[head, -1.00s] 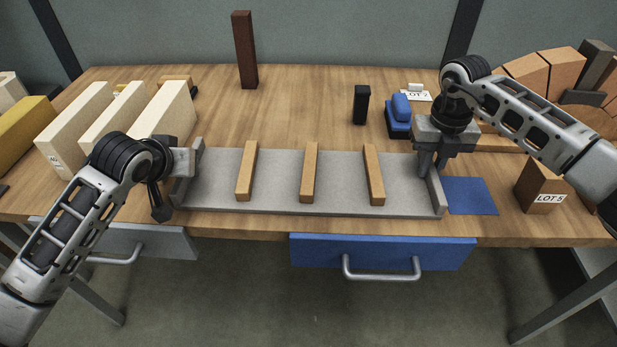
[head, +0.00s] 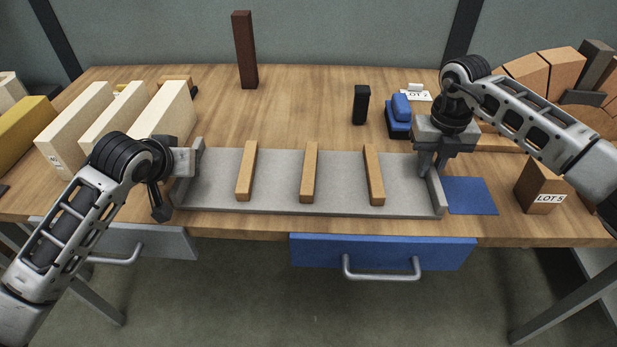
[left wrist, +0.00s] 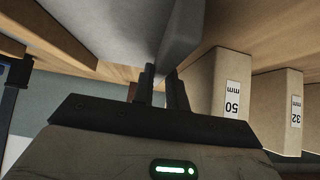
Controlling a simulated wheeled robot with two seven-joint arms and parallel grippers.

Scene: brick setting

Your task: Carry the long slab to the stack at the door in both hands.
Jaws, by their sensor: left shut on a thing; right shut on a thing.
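The long grey slab (head: 275,188), with a raised lip at each end, lies lengthwise along the front of the table. I cannot tell a gap beneath it. Three orange-brown wooden bars (head: 311,172) lie across it, apart from each other. My left gripper (head: 189,166) is shut on the left lip; its dark fingers (left wrist: 162,85) also show against the grey lip in the left wrist view. My right gripper (head: 433,165) is shut on the right lip from above. No door shows, and I cannot make out the stack.
Cream blocks (head: 75,130) stand at the left. A dark red post (head: 245,50), a black block (head: 361,104) and a blue object (head: 399,115) stand behind. A blue mat (head: 470,196) and a brown LOT 5 block (head: 540,187) are at the right. A blue drawer (head: 382,253) sits below the front edge.

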